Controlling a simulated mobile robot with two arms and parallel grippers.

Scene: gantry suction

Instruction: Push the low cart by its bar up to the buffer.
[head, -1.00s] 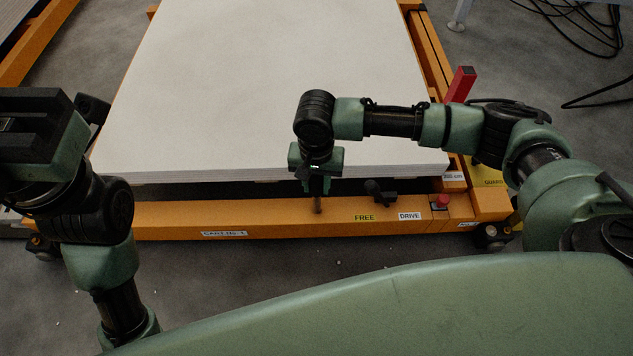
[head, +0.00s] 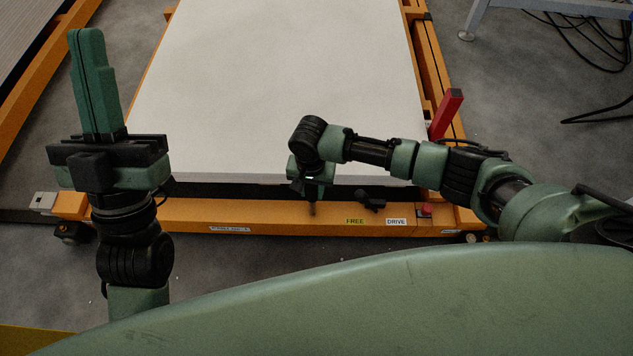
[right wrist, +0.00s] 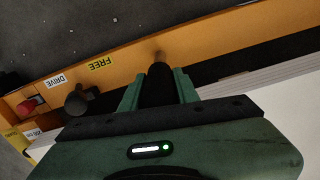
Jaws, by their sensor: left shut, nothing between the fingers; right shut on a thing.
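The low cart has an orange frame (head: 275,217) and carries a stack of white boards (head: 270,90). My right gripper (head: 313,205) is at the cart's near beam, shut on a dark, round grip (right wrist: 157,85) that sits between its fingers in the right wrist view. I cannot tell whether this grip is part of the push bar. A black knob (head: 370,201) stands beside it, near the FREE and DRIVE labels. My left gripper (head: 87,40) is shut and empty, fingers up, over the cart's near left corner. I cannot make out the buffer.
A red post (head: 446,112) stands at the cart's right side, and a red button (head: 424,209) sits on the near beam. Another orange frame (head: 40,75) lies at the left. Cables (head: 590,50) and a grey stand (head: 473,20) are at the upper right.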

